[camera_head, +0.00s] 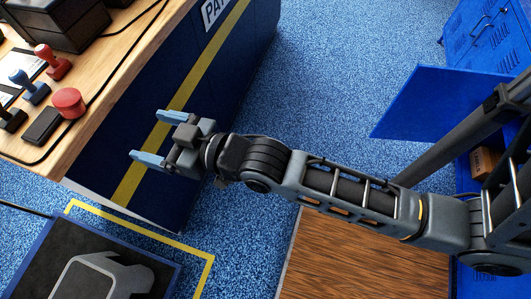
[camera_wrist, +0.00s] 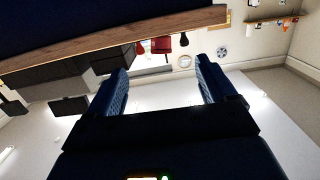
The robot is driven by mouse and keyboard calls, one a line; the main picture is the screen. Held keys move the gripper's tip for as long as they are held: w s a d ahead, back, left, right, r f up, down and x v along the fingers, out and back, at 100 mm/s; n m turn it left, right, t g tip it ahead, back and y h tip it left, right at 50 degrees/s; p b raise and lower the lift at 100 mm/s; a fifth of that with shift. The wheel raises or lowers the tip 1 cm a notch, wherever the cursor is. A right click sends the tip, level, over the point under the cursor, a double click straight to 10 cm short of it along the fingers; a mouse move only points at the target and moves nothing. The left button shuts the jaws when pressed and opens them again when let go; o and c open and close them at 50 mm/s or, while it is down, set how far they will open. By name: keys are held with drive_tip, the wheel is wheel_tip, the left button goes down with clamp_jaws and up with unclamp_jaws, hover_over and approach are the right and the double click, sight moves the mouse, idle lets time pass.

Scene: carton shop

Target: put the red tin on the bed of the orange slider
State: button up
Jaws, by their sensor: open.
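A round red thing (camera_head: 69,102), which looks like the red tin, stands near the edge of the wooden counter in the camera_head view. A wide red shape (camera_wrist: 160,45) at the counter edge in the wrist view may be the same thing. My gripper (camera_head: 155,138) is open and empty, out beyond the counter's edge, to the right of the red thing and apart from it. Its two fingers also frame the wrist view (camera_wrist: 162,78), with nothing between them. I cannot make out the orange slider or its bed in either view.
The wooden counter (camera_head: 110,80) also holds a red stamp (camera_head: 53,62), a blue stamp (camera_head: 30,87) and a black block (camera_head: 42,125). A dark-topped platform (camera_head: 60,240) stands at lower left. A blue panel (camera_head: 430,105) is at right. Blue floor (camera_head: 330,60) lies open between.

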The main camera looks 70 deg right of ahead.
drive_tip(key=s+r+g, duration=0.1)
drive_tip(key=s+r, duration=0.1)
drive_tip(key=s, duration=1.1)
drive_tip(key=s+r+g, duration=0.1)
drive_tip(key=s+r, duration=0.1)
drive_tip(key=s, duration=1.2)
drive_tip(key=shift+d+r, duration=0.2)
